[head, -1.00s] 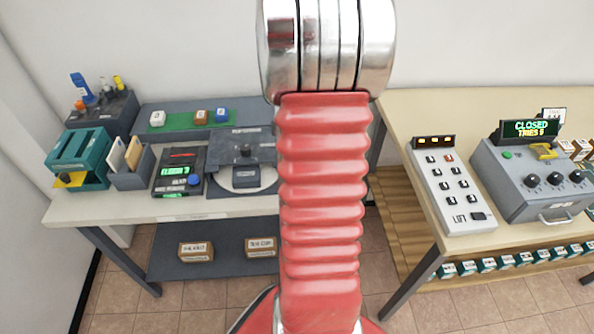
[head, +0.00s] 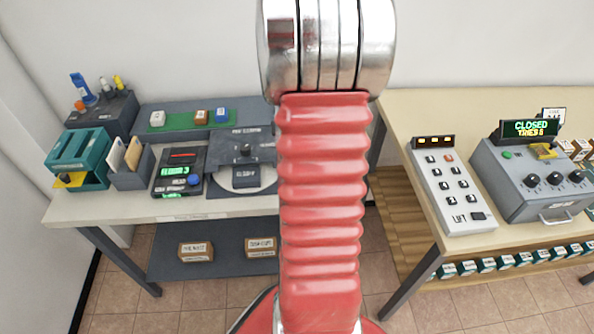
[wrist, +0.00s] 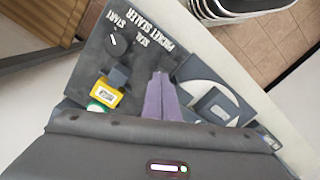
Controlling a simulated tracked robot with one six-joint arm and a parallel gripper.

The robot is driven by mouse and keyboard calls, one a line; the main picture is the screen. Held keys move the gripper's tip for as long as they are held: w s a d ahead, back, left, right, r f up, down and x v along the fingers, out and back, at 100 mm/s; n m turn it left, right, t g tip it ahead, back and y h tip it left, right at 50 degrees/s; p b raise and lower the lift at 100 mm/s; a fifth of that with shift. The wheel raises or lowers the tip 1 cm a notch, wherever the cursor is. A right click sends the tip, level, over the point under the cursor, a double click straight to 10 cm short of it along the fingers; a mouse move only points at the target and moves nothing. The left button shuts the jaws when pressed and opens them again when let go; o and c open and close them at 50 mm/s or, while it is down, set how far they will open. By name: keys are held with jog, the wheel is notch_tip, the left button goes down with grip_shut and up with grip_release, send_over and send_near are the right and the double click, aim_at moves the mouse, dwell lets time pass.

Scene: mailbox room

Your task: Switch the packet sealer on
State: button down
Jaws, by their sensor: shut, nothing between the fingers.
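The packet sealer (wrist: 88,70) is a dark panel in the wrist view, with its lettering upside down. It carries a dark round knob (wrist: 117,45) with a pale pointer line near the words START and SEAL. A dark block (wrist: 118,76), a yellow labelled piece (wrist: 107,94) and a green round part (wrist: 98,107) lie near its lower edge. My gripper (wrist: 160,78) has purple fingers, shut and empty, to the right of the yellow piece and below the lettering. Their height above the panel is unclear.
A pale disc with a dark block (wrist: 214,104) lies right of the fingers in the wrist view. A teal box (head: 80,155) and a green-display device (head: 178,173) share the left table. A keypad (head: 455,186) and grey dial box (head: 545,185) stand on the right table.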

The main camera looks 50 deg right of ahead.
jog(key=shift+f, duration=0.75)
dwell(0.8)
jog(key=shift+r, duration=0.1)
notch_tip(320, 180, up, 7)
dwell(1.1)
dwell(0.6)
